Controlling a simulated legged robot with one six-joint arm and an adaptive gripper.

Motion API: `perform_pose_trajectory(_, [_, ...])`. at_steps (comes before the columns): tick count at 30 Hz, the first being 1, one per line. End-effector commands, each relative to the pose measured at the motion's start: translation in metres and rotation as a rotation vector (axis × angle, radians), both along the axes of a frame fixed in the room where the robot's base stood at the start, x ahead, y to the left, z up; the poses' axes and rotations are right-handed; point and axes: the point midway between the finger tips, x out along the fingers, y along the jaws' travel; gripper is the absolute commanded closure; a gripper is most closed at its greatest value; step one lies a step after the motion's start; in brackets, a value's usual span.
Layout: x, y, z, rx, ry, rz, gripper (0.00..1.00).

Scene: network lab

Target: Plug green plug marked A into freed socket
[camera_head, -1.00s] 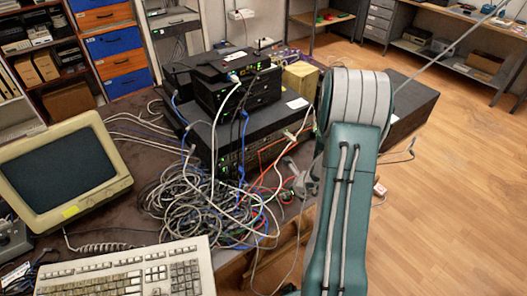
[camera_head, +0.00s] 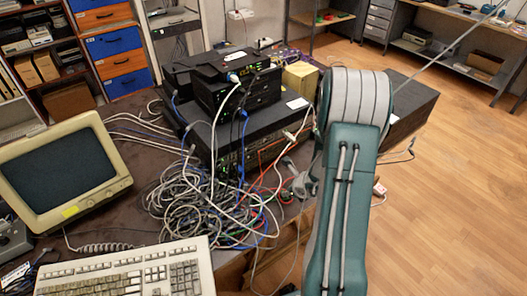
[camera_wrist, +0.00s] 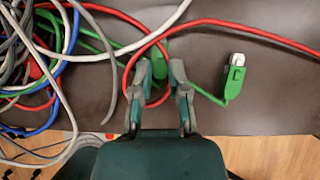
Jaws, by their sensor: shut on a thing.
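In the wrist view my gripper (camera_wrist: 161,72) is over the dark table. Its fingers stand apart, with a green plug (camera_wrist: 157,58) between their tips, mostly hidden by the fingers and a red cable. A second green plug (camera_wrist: 234,76) with a silvery end lies on the table to the right, clear of the fingers. Its green cable runs left under the gripper. I cannot read an A on either plug. In the head view my gripper (camera_head: 301,182) is partly hidden by my arm, near the table's right edge. The black rack device (camera_head: 238,155) stands behind it; I cannot make out a freed socket.
A tangle of cables (camera_head: 195,200) covers the table left of my gripper. A red cable (camera_wrist: 240,27) crosses above the second plug. The keyboard (camera_head: 130,270) and monitor (camera_head: 60,170) are at the left. A small yellow box (camera_head: 300,77) stands behind. Wooden floor (camera_head: 450,200) lies beyond the table edge.

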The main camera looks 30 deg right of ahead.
Motion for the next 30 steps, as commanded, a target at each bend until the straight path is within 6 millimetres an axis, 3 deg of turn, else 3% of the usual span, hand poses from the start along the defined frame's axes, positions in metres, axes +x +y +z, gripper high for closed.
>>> perform_pose_trajectory(30, [0.000, 0.000, 0.041, -0.001, 0.000, 0.001, 1.00])
